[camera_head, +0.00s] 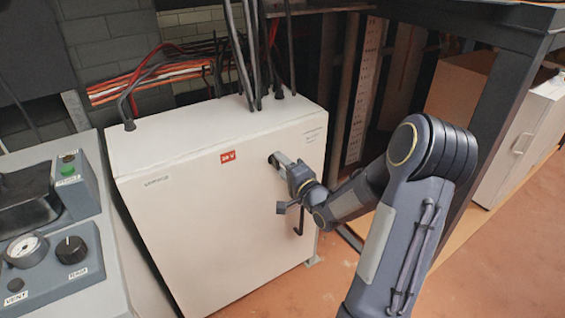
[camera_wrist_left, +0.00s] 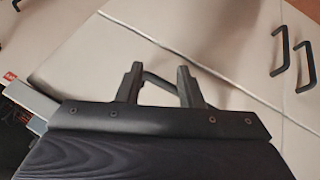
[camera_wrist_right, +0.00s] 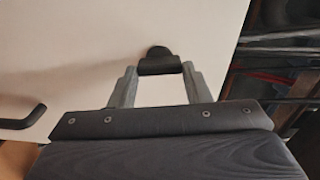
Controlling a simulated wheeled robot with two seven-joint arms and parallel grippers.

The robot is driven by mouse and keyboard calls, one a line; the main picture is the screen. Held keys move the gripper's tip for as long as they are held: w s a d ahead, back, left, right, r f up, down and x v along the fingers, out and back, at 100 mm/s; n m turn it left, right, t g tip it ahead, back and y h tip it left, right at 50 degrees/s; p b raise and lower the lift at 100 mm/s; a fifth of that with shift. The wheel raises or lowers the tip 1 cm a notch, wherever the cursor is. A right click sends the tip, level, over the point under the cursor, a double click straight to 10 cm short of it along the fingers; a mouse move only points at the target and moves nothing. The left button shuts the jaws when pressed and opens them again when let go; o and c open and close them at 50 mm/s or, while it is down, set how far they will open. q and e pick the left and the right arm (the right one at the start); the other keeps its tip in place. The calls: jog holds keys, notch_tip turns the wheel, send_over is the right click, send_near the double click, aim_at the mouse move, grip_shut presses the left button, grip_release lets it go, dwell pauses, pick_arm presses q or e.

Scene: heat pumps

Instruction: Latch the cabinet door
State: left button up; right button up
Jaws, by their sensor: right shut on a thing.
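The white cabinet (camera_head: 215,235) stands in the middle of the head view, with its door facing me. The door looks flush with the body; any small gap is too fine to tell. A dark latch (camera_head: 272,158) sits high on the door's right side. My right gripper (camera_head: 277,162) is at it. In the right wrist view, the fingers of that gripper (camera_wrist_right: 158,70) are shut on the black latch knob (camera_wrist_right: 158,63). A black door handle (camera_head: 298,220) hangs below, and it also shows in the right wrist view (camera_wrist_right: 25,116). My left gripper (camera_wrist_left: 160,75) has its fingers apart, nothing visibly gripped.
A grey control console (camera_head: 125,285) with a gauge and knobs stands on the left. Dark cables (camera_head: 255,70) enter the cabinet top. A dark metal frame (camera_head: 510,90) rises on the right. The left wrist view shows pale panels with black handles (camera_wrist_left: 281,50), one behind the fingers.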

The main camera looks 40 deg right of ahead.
jog(key=shift+m, duration=0.6)
jog(key=shift+f+p, duration=0.1)
jog(key=shift+p, duration=0.2)
jog(key=o, duration=1)
jog(key=s, duration=0.7)
jog(key=shift+s+a+p, duration=0.35)
jog(key=shift+s+a, duration=0.05)
